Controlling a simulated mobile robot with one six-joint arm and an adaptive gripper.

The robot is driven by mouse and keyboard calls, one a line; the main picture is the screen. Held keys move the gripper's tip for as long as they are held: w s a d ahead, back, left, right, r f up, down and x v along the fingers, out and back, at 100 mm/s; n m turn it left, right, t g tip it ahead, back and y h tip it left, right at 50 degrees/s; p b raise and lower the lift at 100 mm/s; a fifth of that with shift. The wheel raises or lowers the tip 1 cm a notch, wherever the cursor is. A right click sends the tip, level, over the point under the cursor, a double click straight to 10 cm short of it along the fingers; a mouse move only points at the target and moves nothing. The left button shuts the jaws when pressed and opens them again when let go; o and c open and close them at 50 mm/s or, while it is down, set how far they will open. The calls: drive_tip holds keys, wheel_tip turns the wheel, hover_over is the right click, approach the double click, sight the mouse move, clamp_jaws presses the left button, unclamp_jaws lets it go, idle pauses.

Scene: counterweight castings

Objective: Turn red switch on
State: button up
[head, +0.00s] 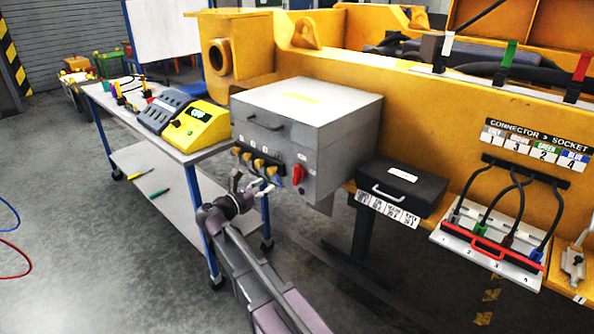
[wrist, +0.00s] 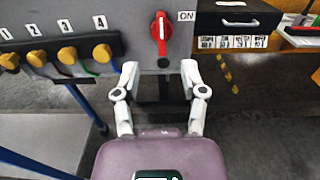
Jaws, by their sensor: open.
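The red switch (wrist: 159,35) is a red rotary handle on the front of a grey box (head: 330,143). In the wrist view its handle stands roughly upright, and an ON label (wrist: 187,16) sits to its right. The switch also shows in the head view (head: 298,174) at the lower right of the box front. My gripper (wrist: 159,72) is open and empty, its two fingers spread below the switch and apart from it. In the head view my gripper (head: 255,186) is in front of the box, left of the switch.
Several yellow connectors (wrist: 67,56) numbered on a dark strip sit left of the switch, with cables hanging below. A black case (head: 400,187) stands right of the box. A blue-legged cart (head: 205,150) with a yellow device (head: 197,127) is at the left. Open floor lies in front.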

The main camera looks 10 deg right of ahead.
sight(293, 170)
drive_tip(key=shift+d, duration=0.15)
drive_tip(key=x, duration=1.3)
drive_tip(key=shift+w+d, duration=0.25)
drive_tip(key=shift+d, duration=0.05)
clamp_jaws()
